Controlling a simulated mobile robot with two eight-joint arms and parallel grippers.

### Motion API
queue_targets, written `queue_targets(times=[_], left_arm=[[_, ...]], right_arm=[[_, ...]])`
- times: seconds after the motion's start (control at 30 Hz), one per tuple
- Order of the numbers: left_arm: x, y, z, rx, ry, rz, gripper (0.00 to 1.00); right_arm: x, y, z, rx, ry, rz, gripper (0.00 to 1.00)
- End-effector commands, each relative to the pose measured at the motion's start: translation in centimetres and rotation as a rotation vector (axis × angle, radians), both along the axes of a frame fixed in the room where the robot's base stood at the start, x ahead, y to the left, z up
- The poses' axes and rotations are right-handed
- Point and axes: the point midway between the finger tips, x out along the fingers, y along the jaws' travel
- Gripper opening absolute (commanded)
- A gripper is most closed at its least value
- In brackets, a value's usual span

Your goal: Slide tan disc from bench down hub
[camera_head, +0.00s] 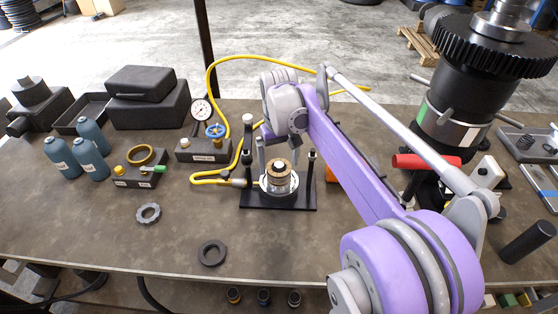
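The hub (279,186) is a bright metal piece with a round flange, upright on a black base plate (300,204) between black posts. A tan disc (281,166) sits around the upper part of the hub. Layers show below it, but I cannot tell how far down it sits. My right arm reaches in from the lower right, and my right gripper (278,157) points down over the hub. Its grey fingers stand on either side of the disc, seemingly with gaps between. My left gripper is not in view.
A yellow hose (212,70) loops behind the fixture from a gauge block (203,152). Blue bottles (91,138) and a brown ring (141,155) stand left. A dark ring (212,253) and a grey ring (148,213) lie in front. A tall geared assembly (458,90) stands right.

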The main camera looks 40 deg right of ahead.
Motion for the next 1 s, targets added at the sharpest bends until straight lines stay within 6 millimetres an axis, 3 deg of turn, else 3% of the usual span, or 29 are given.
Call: queue_targets(times=[0.23, 0.7, 1.0], left_arm=[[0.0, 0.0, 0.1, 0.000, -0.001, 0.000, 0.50], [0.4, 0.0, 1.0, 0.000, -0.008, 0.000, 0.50], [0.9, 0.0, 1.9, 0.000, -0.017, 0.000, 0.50]], right_arm=[[0.0, 0.0, 1.0, 0.000, 0.000, 0.000, 1.00], [0.0, 0.0, 9.6, 0.000, -0.001, 0.000, 1.00], [0.0, 0.0, 11.8, -0.001, -0.002, 0.000, 1.00]])
